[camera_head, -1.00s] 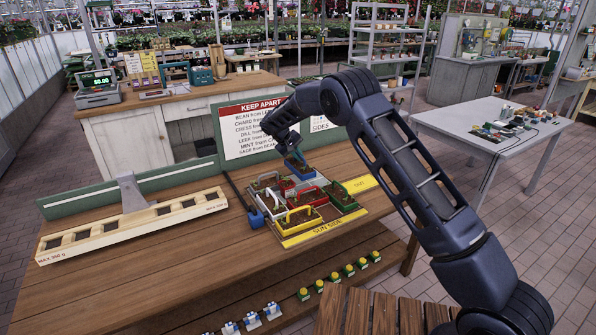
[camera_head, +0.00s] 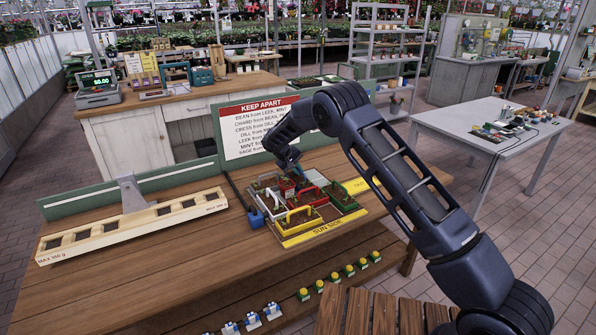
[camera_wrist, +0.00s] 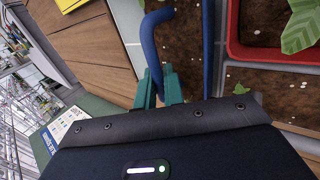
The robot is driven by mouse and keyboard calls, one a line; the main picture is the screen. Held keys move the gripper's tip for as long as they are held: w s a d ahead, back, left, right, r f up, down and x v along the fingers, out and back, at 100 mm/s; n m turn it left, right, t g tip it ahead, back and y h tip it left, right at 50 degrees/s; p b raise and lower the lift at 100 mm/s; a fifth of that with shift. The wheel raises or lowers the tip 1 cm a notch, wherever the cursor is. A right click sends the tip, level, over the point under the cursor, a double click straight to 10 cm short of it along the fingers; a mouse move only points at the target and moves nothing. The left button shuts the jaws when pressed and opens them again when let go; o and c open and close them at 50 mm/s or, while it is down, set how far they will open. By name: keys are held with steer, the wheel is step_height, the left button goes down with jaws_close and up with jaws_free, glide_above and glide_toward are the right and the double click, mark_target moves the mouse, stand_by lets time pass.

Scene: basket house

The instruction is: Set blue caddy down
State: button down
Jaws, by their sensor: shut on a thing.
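The blue caddy (camera_wrist: 207,55) shows in the wrist view as a blue wall and a bent blue handle with brown soil between them. My gripper (camera_head: 289,165) is shut on its handle; in the wrist view the teal fingers (camera_wrist: 159,88) close at the handle's lower end. In the head view the gripper is at the back of the group of caddies, and the arm largely hides the blue caddy. A red caddy (camera_wrist: 233,35) with soil and a green leaf is beside it at right in the wrist view. I cannot tell whether the blue caddy's base touches the tray.
The tray's yellow "SUN SIDE" edge (camera_head: 325,229) faces forward. Caddies with yellow (camera_head: 301,213), red and green handles or walls fill nearby spots. The keep-apart sign (camera_head: 262,127) stands close behind. A long wooden balance (camera_head: 130,228) lies left; a small blue can (camera_head: 256,217) is beside the tray.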

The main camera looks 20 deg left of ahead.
steer(key=shift+f, duration=0.1)
steer(key=c, duration=1.5)
jaws_free()
steer(key=v, duration=1.2)
steer(key=shift+d+r, duration=0.1)
steer(key=shift+r, duration=0.1)
